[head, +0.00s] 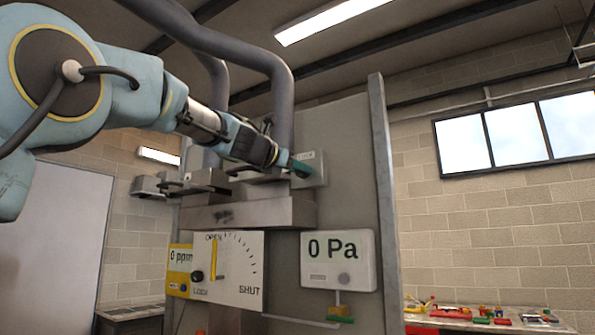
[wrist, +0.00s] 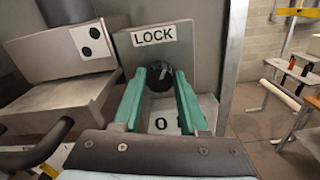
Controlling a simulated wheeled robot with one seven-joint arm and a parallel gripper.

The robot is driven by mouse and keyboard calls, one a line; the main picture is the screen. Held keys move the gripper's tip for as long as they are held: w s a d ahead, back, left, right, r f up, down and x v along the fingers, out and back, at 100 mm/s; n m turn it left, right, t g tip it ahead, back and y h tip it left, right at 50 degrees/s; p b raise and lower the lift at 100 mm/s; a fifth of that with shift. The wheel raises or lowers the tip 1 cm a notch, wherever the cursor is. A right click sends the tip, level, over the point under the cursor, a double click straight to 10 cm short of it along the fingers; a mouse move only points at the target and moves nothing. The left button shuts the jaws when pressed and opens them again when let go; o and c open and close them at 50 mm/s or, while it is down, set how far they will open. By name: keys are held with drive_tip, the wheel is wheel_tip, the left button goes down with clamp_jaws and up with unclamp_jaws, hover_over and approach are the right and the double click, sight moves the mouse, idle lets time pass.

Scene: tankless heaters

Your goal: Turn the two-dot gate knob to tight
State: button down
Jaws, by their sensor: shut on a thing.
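My gripper (wrist: 166,72) has its two green fingers on either side of a dark round knob (wrist: 160,81) below a LOCK label (wrist: 154,36) on a grey plate. In the head view my gripper (head: 299,167) is at this plate (head: 316,168), high on the grey panel; the knob is hidden there. A white tag with two black dots (wrist: 91,39) is on the metal housing left of the LOCK plate. The white dial board (head: 240,275) reads OPEN, SHUT and LOCK. Its yellow pointer (head: 213,262) stands upright near OPEN. A black knob (head: 197,276) is on the board's left.
A white display (head: 338,248) reads 0 Pa below my gripper. A yellow meter (head: 180,258) reads 0 ppm. Thick grey pipes (head: 282,90) rise close behind my arm. A metal post (head: 384,200) edges the panel at right. A bench with coloured items (head: 485,315) stands beyond.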

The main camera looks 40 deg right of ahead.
drive_tip(key=shift+s+f+m+b, duration=0.15)
drive_tip(key=shift+m+b, duration=1.25)
drive_tip(key=shift+m, duration=2.75)
drive_tip(key=shift+f+m+b, duration=0.1)
drive_tip(key=shift+m+b, duration=1.25)
drive_tip(key=shift+m, duration=2.8)
drive_tip(key=shift+c, duration=2.2)
unclamp_jaws()
